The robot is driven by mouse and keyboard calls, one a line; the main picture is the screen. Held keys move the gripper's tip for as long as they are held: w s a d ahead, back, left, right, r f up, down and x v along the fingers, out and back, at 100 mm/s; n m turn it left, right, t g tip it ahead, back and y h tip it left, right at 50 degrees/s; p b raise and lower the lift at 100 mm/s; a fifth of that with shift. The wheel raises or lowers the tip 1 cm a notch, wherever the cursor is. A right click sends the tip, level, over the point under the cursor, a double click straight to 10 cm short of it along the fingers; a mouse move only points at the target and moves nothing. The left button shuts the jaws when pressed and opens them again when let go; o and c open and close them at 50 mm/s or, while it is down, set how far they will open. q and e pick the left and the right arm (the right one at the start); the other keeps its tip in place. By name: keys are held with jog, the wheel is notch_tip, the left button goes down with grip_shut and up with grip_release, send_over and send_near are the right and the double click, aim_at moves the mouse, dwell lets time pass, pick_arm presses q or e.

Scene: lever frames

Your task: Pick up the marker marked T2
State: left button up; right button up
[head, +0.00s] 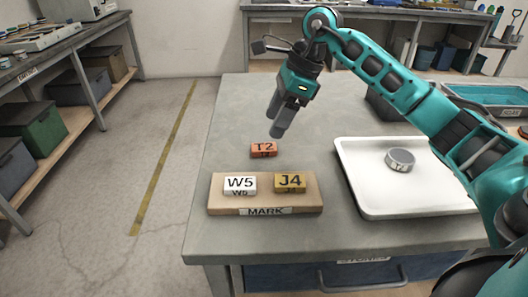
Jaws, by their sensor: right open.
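The marker marked T2 (264,149) is a small orange block with dark lettering. It lies on the grey table (232,122), just behind a tan board labelled MARK (225,200). My right gripper (281,131) points down above the table, behind and slightly right of the T2 marker in the picture. It is open and nothing shows between its fingers. How far it hangs above the table is hard to tell. My left gripper is not in view.
On the board stand a white W5 marker (240,184) and a yellow J4 marker (290,182). A white tray (365,193) holding a grey ring (400,160) stands to the right. The table's left part is clear.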

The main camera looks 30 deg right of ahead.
aim_at(266, 146)
jog(key=shift+s+d+b+x, duration=0.1)
jog(key=shift+d+b+x, duration=0.1)
jog(key=shift+x, duration=1.35)
jog(key=shift+s+d+b+x, duration=0.1)
jog(key=shift+s+b+x, duration=0.1)
jog(key=shift+x, duration=1.35)
jog(key=shift+f, duration=0.1)
jog(key=shift+c, duration=0.4)
jog(key=c, duration=1)
